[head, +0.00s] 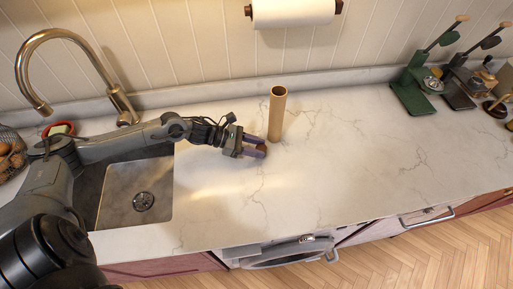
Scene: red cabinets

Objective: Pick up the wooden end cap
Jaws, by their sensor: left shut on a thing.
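My left gripper (261,147) reaches in from the left, low over the counter. It is shut on a small brown piece between its fingertips, which looks like the wooden end cap (263,148); the fingers hide most of it. An upright, open-topped tan tube (277,115) stands on the counter just behind and right of the fingertips. I cannot tell whether the fingers touch the tube. My right gripper is not in view.
The white marble counter (340,160) is clear to the right. Left are a sink (133,195) and a curved faucet (68,36). A paper roll (292,12) hangs on the back wall. A green coffee device (412,92) and other items stand far right.

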